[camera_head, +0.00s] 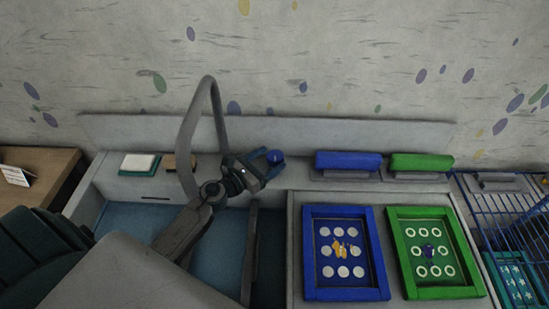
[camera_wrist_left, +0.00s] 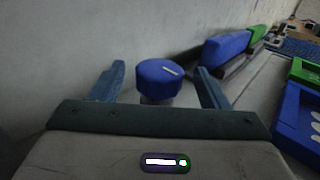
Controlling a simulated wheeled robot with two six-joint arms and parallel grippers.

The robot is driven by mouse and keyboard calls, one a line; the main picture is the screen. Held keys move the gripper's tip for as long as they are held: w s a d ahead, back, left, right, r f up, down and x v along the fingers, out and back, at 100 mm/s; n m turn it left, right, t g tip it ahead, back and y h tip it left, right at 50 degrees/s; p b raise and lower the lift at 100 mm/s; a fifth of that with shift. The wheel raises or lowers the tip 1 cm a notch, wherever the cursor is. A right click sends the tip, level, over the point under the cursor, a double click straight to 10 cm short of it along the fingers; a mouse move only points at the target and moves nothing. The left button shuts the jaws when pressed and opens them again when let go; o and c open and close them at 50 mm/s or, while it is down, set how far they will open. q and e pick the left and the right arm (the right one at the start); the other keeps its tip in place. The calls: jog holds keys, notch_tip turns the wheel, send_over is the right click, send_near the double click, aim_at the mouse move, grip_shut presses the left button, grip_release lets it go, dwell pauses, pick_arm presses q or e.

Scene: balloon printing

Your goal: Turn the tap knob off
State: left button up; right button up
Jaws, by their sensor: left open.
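The blue tap knob (camera_head: 275,157) sits on the back ledge of the counter, right of the tall grey tap spout (camera_head: 186,125). In the left wrist view the round knob (camera_wrist_left: 160,76) has a white line on its top. My left gripper (camera_head: 262,163) is open at the knob. In the wrist view its two fingers stand on either side of the knob, with visible gaps, and the knob is a little ahead between them. The left finger of the gripper (camera_wrist_left: 160,84) is farther from the knob's side than touching. My right gripper is not in view.
A blue sink basin (camera_head: 128,222) lies under my left arm. A blue roller (camera_head: 348,161) and a green roller (camera_head: 421,163) lie right of the knob. Blue (camera_head: 308,254) and green (camera_head: 398,254) frames lie in front. A blue wire rack (camera_head: 491,203) stands at right.

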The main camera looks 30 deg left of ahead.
pick_arm(q)
jog(key=b+v, duration=0.1)
jog(key=v, duration=0.2)
jog(key=b+v, duration=0.2)
jog(key=v, duration=0.1)
jog(key=shift+s+a+f, duration=0.1)
jog(key=shift+s+f, duration=0.15)
jog(key=shift+s+a+r+b, duration=0.2)
jog(key=shift+s+r+b, duration=0.05)
jog(key=shift+s+b, duration=0.4)
